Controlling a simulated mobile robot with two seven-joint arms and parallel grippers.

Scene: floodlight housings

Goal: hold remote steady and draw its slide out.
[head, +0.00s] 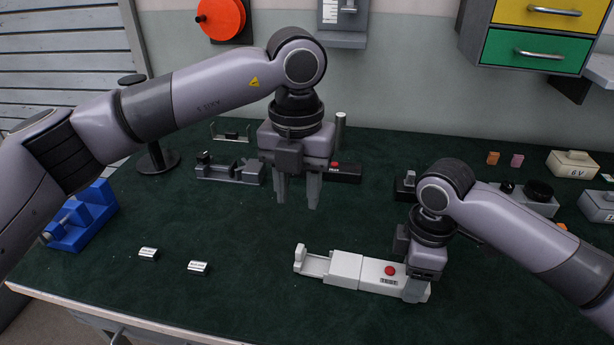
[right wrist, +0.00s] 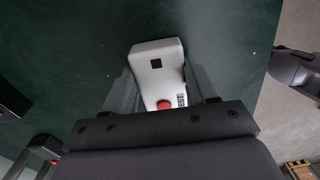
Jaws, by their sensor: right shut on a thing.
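My right gripper (head: 416,288) is shut on the remote's right end. The right wrist view shows the remote's rounded end (right wrist: 157,62) between the fingers, while the slide is hidden there. My left gripper (head: 298,202) is open and empty, above the table behind the slide.
Two small silver blocks (head: 198,268) lie at the front left. A blue fixture (head: 82,216) stands at the left edge. A grey housing (head: 230,171) and a black device with a red button (head: 343,173) lie behind my left gripper.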

